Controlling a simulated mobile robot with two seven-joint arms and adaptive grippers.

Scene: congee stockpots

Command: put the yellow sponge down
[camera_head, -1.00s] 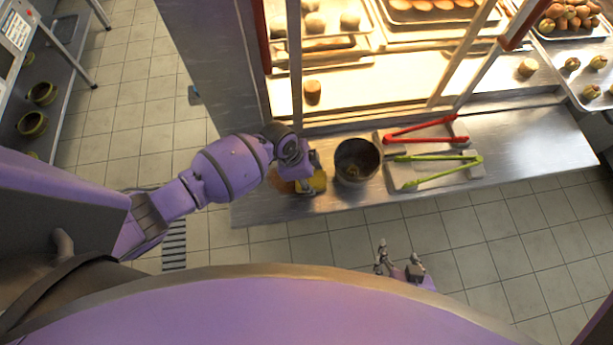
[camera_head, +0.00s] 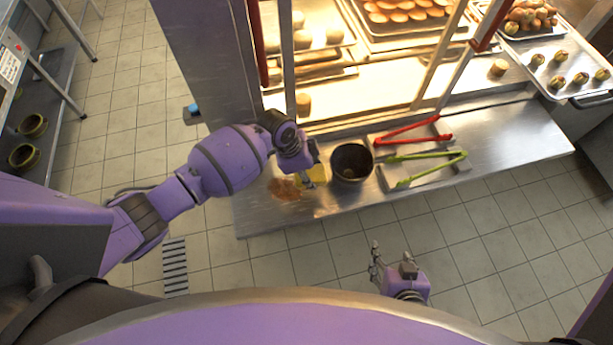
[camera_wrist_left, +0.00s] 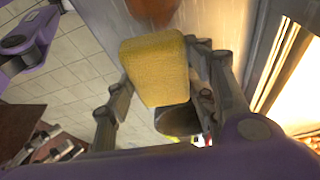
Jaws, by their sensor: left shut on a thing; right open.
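The yellow sponge (camera_head: 316,174) is in my left gripper (camera_head: 312,178), over the steel counter (camera_head: 400,205) just left of the dark pot. In the left wrist view the sponge (camera_wrist_left: 156,68) is between the fingers of my left gripper (camera_wrist_left: 165,85), which is shut on it. Whether the sponge touches the counter cannot be told. A brown stain (camera_head: 285,189) lies on the counter left of the sponge. My right gripper (camera_head: 393,254) is open and empty, in front of the counter over the floor.
The dark pot (camera_head: 351,164) stands close to the right of the sponge. Red tongs (camera_head: 415,136) and green tongs (camera_head: 430,165) lie farther right at a tray (camera_head: 398,181). A lit food case with posts rises behind. Bare counter lies at the front and right.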

